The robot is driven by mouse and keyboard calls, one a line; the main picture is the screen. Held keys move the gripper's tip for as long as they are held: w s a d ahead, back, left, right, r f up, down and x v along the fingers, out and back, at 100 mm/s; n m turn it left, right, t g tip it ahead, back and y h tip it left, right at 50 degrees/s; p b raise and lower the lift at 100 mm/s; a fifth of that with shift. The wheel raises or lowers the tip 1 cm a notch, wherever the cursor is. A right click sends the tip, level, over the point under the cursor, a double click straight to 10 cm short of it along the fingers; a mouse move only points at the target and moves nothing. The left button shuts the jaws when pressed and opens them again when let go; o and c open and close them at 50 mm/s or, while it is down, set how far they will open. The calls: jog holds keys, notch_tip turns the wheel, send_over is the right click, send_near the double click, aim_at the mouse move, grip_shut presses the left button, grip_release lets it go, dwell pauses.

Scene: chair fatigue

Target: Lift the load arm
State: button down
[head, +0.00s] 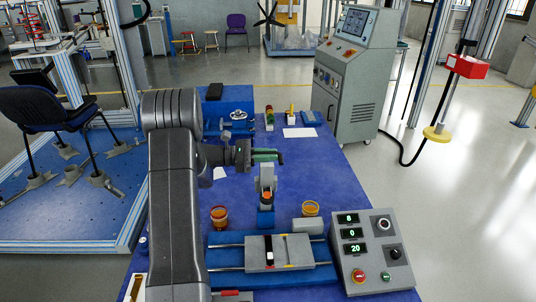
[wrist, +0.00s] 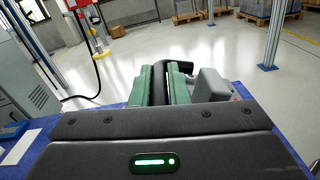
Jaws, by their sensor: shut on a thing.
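My gripper (head: 266,155) reaches in from the left over the blue table, its green fingers pointing right. In the wrist view my gripper (wrist: 166,76) has its two green fingers closed on a dark rounded bar, which I take for the grip of the load arm (wrist: 180,67). A grey block (wrist: 215,86) sits just right of the fingers. In the head view a small grey upright device (head: 266,176) on a blue base stands directly below the fingers. The fingers hide its top, so how the bar joins it cannot be told.
A grey fixture (head: 280,252) on rails and a control box (head: 375,250) with green displays stand in front. A console cabinet (head: 350,85) stands behind the table (head: 330,160). A chair (head: 50,110) is at left.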

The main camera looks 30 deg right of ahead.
jog(key=c, duration=1.4)
grip_release()
jog(key=v, duration=1.3)
jog(key=shift+w+a, duration=0.2)
jog(key=shift+a, duration=0.15)
jog(key=shift+d, duration=0.1)
jog(key=x, duration=1.3)
jog(key=shift+s+d, duration=0.2)
jog(key=shift+d, duration=0.1)
jog(key=shift+w+a, duration=0.1)
jog(key=shift+a, duration=0.05)
